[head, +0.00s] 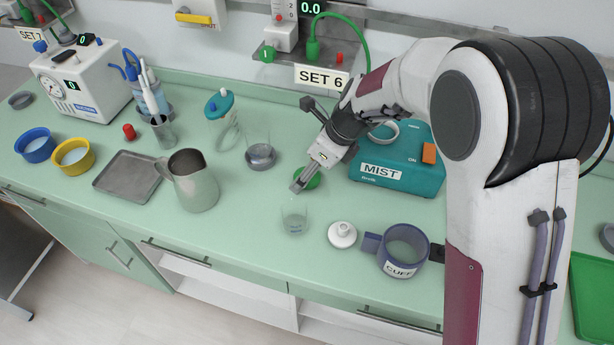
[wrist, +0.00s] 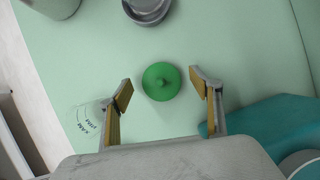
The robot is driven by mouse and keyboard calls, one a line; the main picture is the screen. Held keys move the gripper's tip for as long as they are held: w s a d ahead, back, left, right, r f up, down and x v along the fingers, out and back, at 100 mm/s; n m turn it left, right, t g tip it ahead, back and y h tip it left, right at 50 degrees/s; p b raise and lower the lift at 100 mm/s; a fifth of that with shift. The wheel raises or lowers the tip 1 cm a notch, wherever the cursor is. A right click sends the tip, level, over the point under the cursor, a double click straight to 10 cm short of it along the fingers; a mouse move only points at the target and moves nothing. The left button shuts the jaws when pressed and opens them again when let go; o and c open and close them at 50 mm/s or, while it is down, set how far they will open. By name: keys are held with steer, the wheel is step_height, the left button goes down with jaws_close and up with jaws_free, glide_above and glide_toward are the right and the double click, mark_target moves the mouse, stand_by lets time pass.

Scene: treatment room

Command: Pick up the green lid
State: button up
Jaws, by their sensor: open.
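In the head view the lid (head: 309,178) is partly hidden by my gripper (head: 299,187). My gripper also shows in the wrist view (wrist: 162,88); its two fingers are apart with nothing between them held. I cannot tell its exact height above the lid.
A clear beaker (head: 294,217) stands close in front of the lid. The teal MIST box (head: 398,170) is to the right. A grey dish (head: 260,157) with a clear cylinder is behind left. A white cap (head: 342,234) and CUFF mug (head: 403,251) are at the front right.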

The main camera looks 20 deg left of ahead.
steer(key=shift+w+a+f, duration=0.1)
steer(key=shift+a+f, duration=0.1)
steer(key=shift+f, duration=0.25)
steer(key=c, duration=1.1)
